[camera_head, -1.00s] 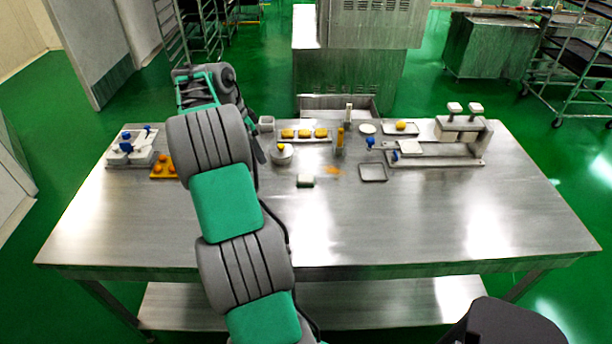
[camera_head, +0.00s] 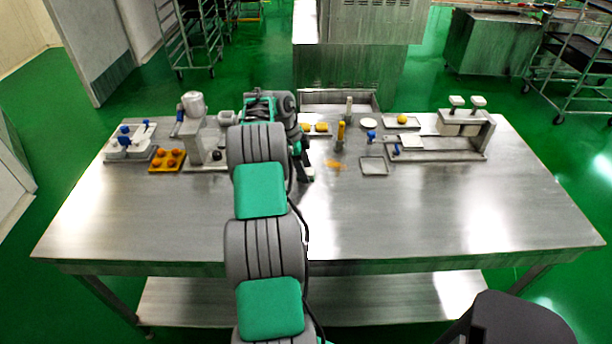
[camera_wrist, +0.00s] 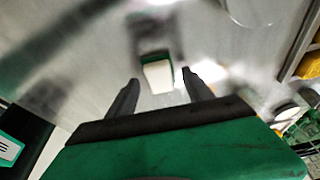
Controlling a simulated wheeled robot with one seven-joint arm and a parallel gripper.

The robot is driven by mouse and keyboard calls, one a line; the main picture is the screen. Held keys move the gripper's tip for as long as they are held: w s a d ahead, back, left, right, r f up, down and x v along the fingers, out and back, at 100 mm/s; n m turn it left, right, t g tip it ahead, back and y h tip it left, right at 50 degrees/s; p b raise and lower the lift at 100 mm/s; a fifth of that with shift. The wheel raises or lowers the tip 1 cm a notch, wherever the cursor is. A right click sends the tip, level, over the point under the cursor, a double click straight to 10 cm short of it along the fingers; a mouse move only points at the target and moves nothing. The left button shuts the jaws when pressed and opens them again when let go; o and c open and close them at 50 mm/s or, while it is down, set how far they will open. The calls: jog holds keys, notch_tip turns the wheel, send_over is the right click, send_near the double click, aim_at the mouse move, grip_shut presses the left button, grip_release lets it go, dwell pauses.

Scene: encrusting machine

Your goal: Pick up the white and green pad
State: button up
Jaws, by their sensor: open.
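The white and green pad (camera_wrist: 158,76) lies on the steel table in the wrist view, its white face towards me and a green edge at its far side. My gripper (camera_wrist: 160,92) is open, and the pad shows between and just beyond the two fingertips, with nothing held. In the head view my gripper (camera_head: 304,172) points down over the table, left of the orange smear. The pad is hidden behind my arm in the head view.
A yellow tray of orange pieces (camera_head: 167,160) and a grey machine (camera_head: 196,130) stand left. The front of the table (camera_head: 420,220) is clear.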

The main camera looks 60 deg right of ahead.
jog(key=shift+c, duration=0.4)
grip_shut()
notch_tip(320, 180, up, 10)
jog(key=p, duration=0.4)
